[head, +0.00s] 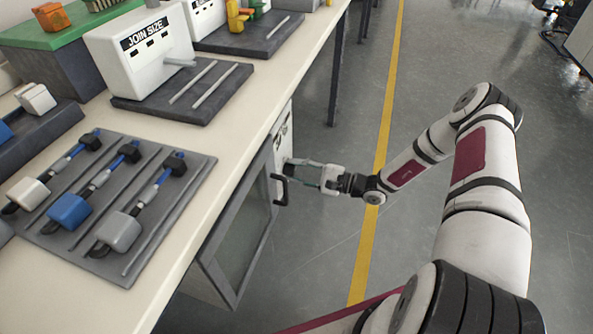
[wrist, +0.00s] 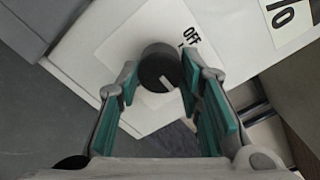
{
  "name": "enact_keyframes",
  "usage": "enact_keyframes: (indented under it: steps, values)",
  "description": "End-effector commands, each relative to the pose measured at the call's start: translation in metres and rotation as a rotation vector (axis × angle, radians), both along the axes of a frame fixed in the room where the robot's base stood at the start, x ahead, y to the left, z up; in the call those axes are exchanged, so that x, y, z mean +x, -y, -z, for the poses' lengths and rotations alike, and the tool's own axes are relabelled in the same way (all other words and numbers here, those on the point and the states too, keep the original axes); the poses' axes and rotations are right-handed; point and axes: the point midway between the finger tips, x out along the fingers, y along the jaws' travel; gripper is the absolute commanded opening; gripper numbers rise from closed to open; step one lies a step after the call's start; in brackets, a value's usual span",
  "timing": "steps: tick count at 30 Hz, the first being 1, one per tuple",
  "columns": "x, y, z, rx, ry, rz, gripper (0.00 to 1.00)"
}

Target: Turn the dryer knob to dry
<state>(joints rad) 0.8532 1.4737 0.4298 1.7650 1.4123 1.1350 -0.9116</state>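The dryer (head: 243,218) is a grey cabinet with a glass door under the bench edge. Its white control panel (head: 284,132) faces the aisle. The round black dryer knob (wrist: 158,67) shows in the wrist view, on a white label plate with "OFF" (wrist: 191,34) at its upper right. A short white mark sits on the knob's lower right part. My gripper (wrist: 160,72) has its two teal-padded fingers apart, one on each side of the knob. I cannot tell whether they touch it. The right finger hides part of the label. In the head view my gripper (head: 305,174) reaches the panel from the right.
The bench (head: 215,135) above carries a grey tray (head: 197,215) of tools and a white "JOIN SIZE" box (head: 135,55). The floor right of the dryer is clear, with a yellow line (head: 387,115).

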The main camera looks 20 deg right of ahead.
Motion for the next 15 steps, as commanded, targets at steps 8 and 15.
enact_keyframes:
  steps: [8, 15]
  values:
    - [-0.0002, -0.0001, 0.0001, 0.001, -0.001, 0.000, 0.53]
    - [-0.0057, 0.0088, 0.0002, 0.000, -0.001, 0.002, 0.53]
